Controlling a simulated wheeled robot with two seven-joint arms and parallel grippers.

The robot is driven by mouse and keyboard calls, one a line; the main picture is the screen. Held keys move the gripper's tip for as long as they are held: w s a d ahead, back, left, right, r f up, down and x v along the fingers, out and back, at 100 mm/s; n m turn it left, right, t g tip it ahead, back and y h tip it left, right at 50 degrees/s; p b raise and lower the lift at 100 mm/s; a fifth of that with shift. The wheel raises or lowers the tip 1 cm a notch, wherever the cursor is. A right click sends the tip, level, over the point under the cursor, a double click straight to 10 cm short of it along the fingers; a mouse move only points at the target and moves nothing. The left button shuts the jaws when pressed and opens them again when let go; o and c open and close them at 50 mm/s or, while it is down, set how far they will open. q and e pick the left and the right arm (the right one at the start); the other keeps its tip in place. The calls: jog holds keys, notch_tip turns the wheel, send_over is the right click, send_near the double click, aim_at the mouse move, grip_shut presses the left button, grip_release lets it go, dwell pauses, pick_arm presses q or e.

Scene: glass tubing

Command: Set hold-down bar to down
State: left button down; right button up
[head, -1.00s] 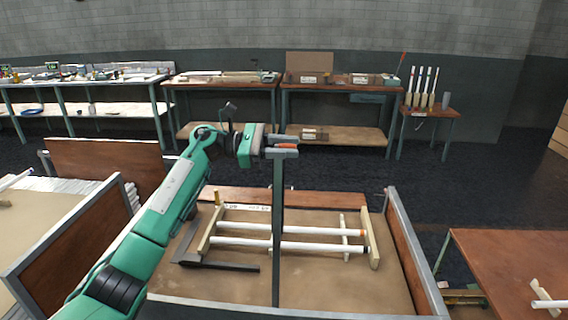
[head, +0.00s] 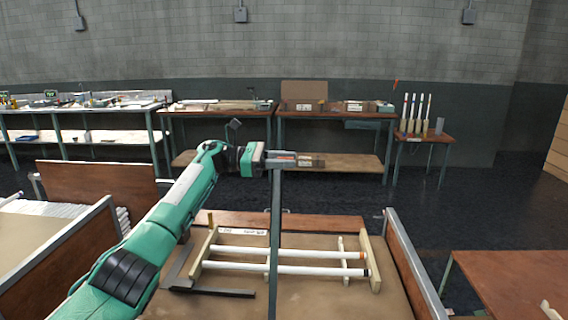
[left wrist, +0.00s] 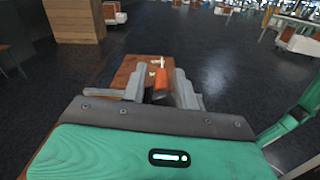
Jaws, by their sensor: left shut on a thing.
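The hold-down bar (head: 275,215) is a long dark bar standing near upright in the head view, in front of the glass tubes. Two white tubes (head: 310,253) lie across pale wooden supports (head: 369,263) behind the bar. The bar's lower end is cut off by the frame. My right gripper is not in view.
A brown side panel (head: 412,264) with a grey rail bounds the work table on the right. A dark angled piece (head: 222,292) lies left of the bar. Another brown table (head: 510,270) stands at right. Benches (head: 335,114) line the back wall, with open floor before them.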

pick_arm(q)
jog(key=shift+f, duration=0.35)
jog(key=c, duration=1.4)
grip_release()
jog(key=shift+w, duration=0.1)
jog(key=shift+r, duration=0.1)
